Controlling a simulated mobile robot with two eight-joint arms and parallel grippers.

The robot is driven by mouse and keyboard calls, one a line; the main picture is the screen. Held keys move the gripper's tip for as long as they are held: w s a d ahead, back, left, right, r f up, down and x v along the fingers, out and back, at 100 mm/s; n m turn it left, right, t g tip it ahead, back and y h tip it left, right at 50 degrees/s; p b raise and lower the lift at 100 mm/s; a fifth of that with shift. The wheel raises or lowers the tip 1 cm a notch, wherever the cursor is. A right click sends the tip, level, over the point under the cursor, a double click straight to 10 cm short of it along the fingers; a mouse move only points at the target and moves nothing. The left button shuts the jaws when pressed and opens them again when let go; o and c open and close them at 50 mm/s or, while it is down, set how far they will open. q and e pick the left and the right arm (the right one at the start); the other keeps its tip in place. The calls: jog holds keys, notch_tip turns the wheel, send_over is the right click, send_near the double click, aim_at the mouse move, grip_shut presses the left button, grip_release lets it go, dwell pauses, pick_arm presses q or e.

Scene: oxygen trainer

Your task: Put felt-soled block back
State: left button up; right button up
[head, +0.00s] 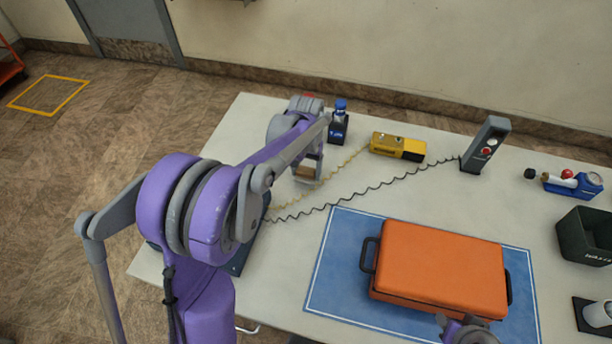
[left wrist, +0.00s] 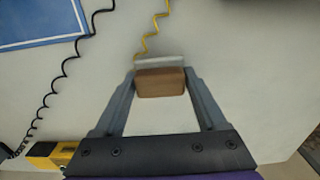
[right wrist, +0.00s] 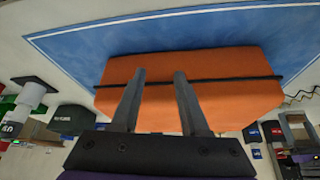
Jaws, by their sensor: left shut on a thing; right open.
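My left gripper (head: 308,166) is shut on a brown block (head: 305,172) over the left part of the white table. In the left wrist view the block (left wrist: 160,84) sits between the two fingertips (left wrist: 158,76), with a pale strip along its far edge that may be the felt. Whether the block touches the table is hard to tell. My right gripper (head: 466,331) is at the front edge of the orange case; its fingers (right wrist: 160,76) stand apart with nothing between them, in front of the case in the right wrist view.
The orange case (head: 440,265) lies on a blue mat (head: 335,255). Coiled cords cross the table near the block. A black bin (head: 585,235) is at the right.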

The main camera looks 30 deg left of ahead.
pick_arm(q)
jog(key=shift+f, duration=1.25)
jog(key=shift+f, duration=0.15)
jog(key=o, duration=1.2)
jog(key=shift+o, duration=0.2)
